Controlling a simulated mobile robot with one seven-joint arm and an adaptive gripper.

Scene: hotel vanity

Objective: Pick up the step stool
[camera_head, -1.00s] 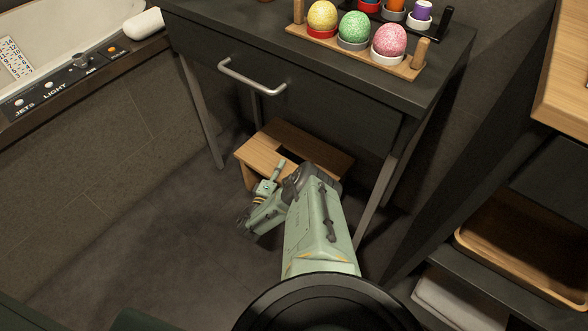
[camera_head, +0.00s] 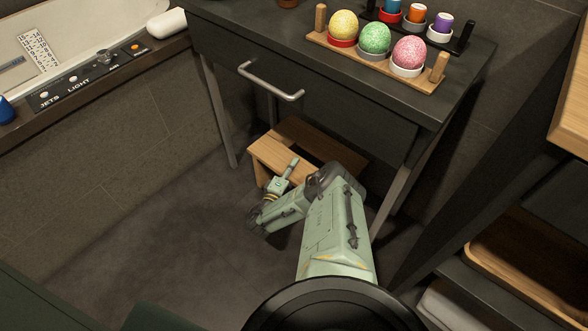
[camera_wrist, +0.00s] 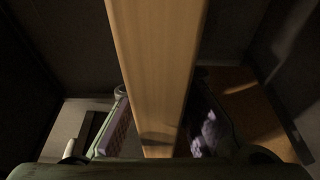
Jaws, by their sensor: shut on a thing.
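The light wooden step stool (camera_head: 272,153) is under the dark vanity table in the head view, between the table's metal legs. My arm covers its near right part. In the wrist view a wooden board of the stool (camera_wrist: 155,70) runs down the middle of the picture. My gripper (camera_wrist: 160,132) has one finger on each side of this board and is shut on it. The head view does not show the fingertips clearly. I cannot tell whether the stool's feet touch the floor.
The vanity table (camera_head: 330,62) overhangs the stool, with a drawer handle (camera_head: 270,82) in front. Its rack (camera_head: 372,62) holds coloured balls. The tub surround (camera_head: 100,130) is at left, and shelves with a wooden tray (camera_head: 520,280) at right. The floor (camera_head: 170,235) at front left is clear.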

